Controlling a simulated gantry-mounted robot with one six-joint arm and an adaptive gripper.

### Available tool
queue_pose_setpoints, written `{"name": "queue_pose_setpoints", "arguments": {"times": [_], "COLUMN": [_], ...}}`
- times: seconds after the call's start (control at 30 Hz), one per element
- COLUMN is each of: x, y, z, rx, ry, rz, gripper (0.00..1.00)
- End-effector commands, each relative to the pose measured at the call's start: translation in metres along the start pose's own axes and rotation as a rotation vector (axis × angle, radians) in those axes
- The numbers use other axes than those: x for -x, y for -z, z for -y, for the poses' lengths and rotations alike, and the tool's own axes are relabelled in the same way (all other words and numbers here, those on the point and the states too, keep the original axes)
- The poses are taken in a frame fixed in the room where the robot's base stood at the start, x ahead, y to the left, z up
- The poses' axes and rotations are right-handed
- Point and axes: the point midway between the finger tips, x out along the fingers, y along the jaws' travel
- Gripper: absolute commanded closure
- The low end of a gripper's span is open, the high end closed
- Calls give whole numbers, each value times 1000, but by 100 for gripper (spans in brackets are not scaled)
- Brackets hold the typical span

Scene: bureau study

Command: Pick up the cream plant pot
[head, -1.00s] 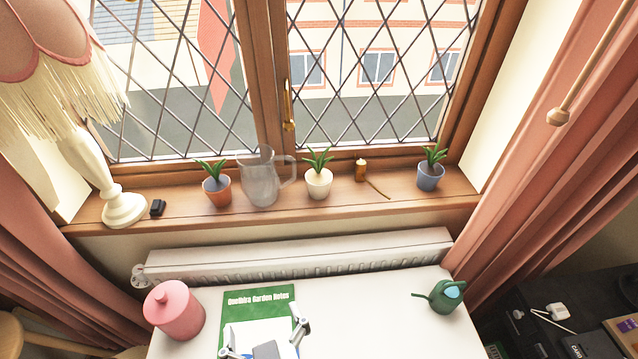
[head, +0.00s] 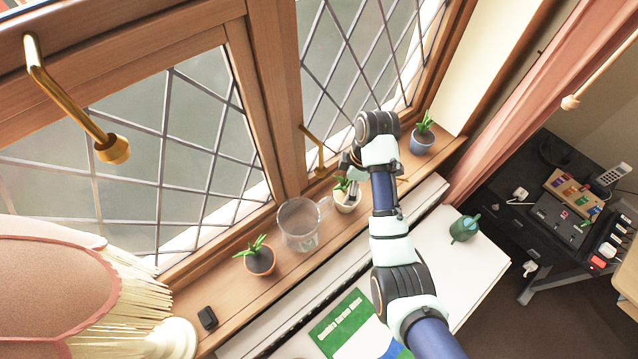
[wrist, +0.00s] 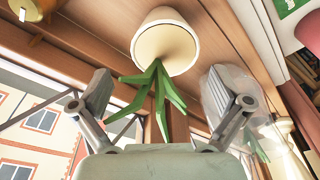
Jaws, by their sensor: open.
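The cream plant pot (head: 346,204) stands upright on the wooden windowsill, with a spiky green plant in it. My gripper (head: 350,182) is at the plant's level, close to the pot; my arm's end partly covers this spot in the head view. In the wrist view, which is upside down, the pot (wrist: 165,42) lies beyond the open fingertips (wrist: 160,88). The green leaves reach back between the fingers. Neither finger appears to touch the pot, though the exact gap cannot be told.
A clear glass jug (head: 299,228) stands close beside the pot, behind one finger in the wrist view (wrist: 232,95). A terracotta pot (head: 260,262) and a blue pot (head: 422,142) stand farther along the sill. Window glass and a brass handle (head: 318,150) are behind.

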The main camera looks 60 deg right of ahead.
Motion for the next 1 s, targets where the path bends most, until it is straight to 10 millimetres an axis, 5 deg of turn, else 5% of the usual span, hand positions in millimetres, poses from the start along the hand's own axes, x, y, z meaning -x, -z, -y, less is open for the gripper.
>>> {"name": "queue_pose_setpoints", "arguments": {"times": [0.37,0.6,0.87,1.0], "x": [-33,-73,-80,-79], "y": [0,-1,-1,-1], "z": [2,6,5,5], "rx": [-1,0,0,0], "ry": [-1,-1,-4,-4], "rz": [0,0,0,0], "gripper": [0,0,0,20]}}
